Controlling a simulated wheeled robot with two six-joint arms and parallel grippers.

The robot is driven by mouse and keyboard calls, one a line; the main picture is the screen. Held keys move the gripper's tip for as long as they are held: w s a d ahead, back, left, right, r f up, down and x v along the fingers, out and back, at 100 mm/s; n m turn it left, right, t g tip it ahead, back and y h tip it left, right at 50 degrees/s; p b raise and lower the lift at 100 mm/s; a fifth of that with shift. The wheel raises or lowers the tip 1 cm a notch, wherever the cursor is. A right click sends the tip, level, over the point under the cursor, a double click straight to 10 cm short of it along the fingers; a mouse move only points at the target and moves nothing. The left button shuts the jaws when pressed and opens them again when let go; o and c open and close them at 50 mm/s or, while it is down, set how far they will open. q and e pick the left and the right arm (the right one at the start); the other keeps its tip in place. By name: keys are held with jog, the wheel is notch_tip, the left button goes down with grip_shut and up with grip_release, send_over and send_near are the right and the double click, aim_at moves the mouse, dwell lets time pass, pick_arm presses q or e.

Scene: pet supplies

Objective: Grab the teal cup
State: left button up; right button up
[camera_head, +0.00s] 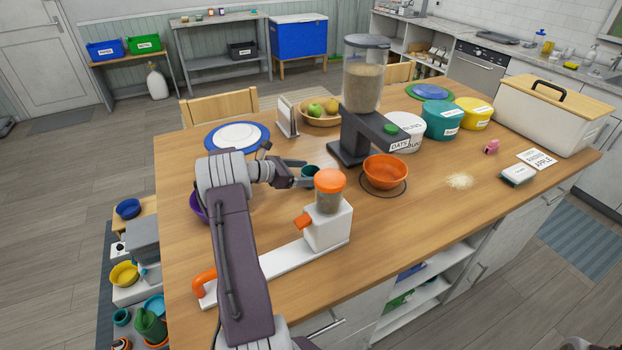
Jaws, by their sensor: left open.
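The small dark teal cup (311,169) stands on the wooden table, behind the white device with the orange top. My left gripper (303,173) reaches in from the left with its jaws open. Its fingertips are at the cup's left side, one towards the back and one towards the front. I cannot tell whether they touch the cup. The fingers and the orange top partly hide the cup. My right gripper is not in view.
The white device with orange cap (330,181) stands close in front. An orange bowl (385,172) and a grain dispenser (363,85) stand to the right. A blue-rimmed plate (237,135) lies at the back left.

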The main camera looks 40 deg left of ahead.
pick_arm(q)
jog(key=shift+x, duration=1)
jog(key=c, duration=1.4)
